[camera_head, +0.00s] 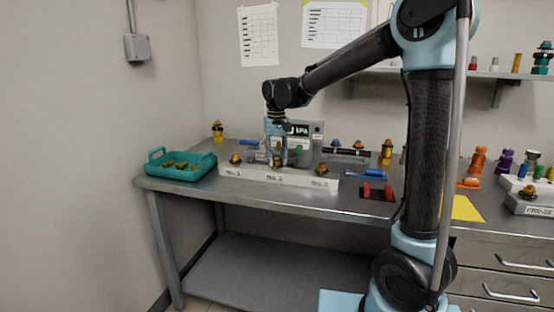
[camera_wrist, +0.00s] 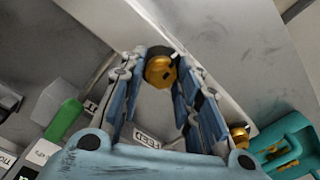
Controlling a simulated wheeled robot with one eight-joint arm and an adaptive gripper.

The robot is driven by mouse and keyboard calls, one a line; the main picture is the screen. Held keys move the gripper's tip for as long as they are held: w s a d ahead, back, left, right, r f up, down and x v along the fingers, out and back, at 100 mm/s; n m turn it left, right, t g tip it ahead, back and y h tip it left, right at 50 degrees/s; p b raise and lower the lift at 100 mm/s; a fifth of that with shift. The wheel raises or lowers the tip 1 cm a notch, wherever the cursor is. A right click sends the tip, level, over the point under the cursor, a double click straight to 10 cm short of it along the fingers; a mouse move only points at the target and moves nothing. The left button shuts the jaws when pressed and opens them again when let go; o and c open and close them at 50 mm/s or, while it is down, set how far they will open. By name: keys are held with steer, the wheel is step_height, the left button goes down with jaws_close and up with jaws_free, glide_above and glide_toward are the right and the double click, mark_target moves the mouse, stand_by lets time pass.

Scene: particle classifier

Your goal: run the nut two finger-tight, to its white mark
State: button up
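The white block (camera_head: 300,178) has three labelled stations along the bench's front edge, No. 1 to No. 3, each with a brass nut. My gripper (camera_head: 277,160) points down at the middle station. In the wrist view its blue fingers (camera_wrist: 161,66) stand on either side of a brass nut, nut two (camera_wrist: 159,72), and appear to touch it. A small white mark (camera_wrist: 175,55) shows beside this nut; how the nut is turned against it is unclear. Nut one (camera_head: 235,159) is left of my gripper and nut three (camera_head: 321,169) is right of it.
A teal tray (camera_head: 158,172) with brass pieces stands left of the block. A grey device with a display (camera_head: 301,129) stands behind my gripper. Blue tools (camera_head: 366,174) and a dark mat with red pieces (camera_head: 376,192) lie to the right.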

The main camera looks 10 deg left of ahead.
steer(key=shift+o, duration=0.9)
steer(key=shift+r, duration=0.1)
step_height(320, 180, up, 12)
